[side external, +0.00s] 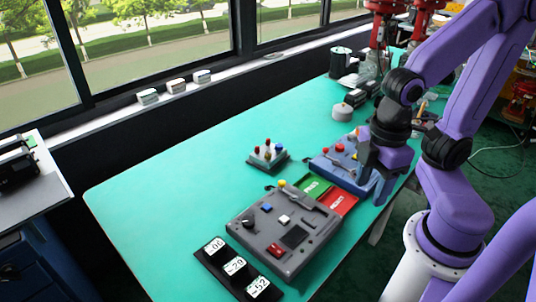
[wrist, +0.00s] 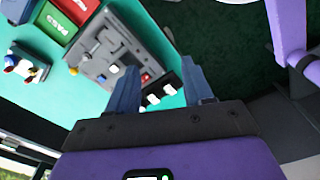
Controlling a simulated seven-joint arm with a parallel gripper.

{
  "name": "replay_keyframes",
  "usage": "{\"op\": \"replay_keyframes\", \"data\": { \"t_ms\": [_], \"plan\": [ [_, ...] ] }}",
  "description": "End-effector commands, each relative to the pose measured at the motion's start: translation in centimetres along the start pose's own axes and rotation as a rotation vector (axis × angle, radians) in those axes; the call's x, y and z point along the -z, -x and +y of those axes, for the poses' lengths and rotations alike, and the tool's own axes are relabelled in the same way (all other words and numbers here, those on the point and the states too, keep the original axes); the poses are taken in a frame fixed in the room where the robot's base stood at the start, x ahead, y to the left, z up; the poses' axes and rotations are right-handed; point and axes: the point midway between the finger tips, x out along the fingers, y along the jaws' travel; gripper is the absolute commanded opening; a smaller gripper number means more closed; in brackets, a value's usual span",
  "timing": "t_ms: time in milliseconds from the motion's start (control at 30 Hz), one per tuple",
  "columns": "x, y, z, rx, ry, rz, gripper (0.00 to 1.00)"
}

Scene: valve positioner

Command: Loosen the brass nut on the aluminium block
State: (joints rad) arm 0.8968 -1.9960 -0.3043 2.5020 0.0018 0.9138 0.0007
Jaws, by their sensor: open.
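I cannot make out a brass nut or an aluminium block in either view. My gripper (wrist: 160,76) is open in the wrist view, its two blue-grey fingers apart with nothing held between them. In the side external view my gripper end hangs over the right side of the table, by a blue panel (side external: 326,165), and partly hides it. A grey control box (side external: 282,240) with a dark knob, coloured buttons and a lever lies on the table nearer the camera. It also shows in the wrist view (wrist: 112,52), beyond the fingers.
Green (side external: 314,187) and red (side external: 341,202) trays lie between box and panel. A small block with coloured knobs (side external: 267,154) stands behind them. A black rack of white number cards (side external: 236,268) is at the front. The teal table (side external: 170,190) is clear at left.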

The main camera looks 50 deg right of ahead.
Motion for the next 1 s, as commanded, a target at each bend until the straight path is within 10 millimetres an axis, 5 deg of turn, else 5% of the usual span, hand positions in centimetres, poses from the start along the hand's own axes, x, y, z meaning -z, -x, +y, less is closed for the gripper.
{"op": "replay_keyframes", "data": {
  "t_ms": [167,367,700,1000],
  "plan": [
    [1.4,0.3,1.0,-0.001,-0.092,-0.002,0.51],
    [5.8,1.0,5.0,-0.006,-0.408,-0.006,0.51],
    [11.9,1.2,15.0,-0.015,-1.017,-0.011,0.51],
    [13.8,0.2,25.5,-0.024,-1.552,-0.012,0.51]
  ]
}}
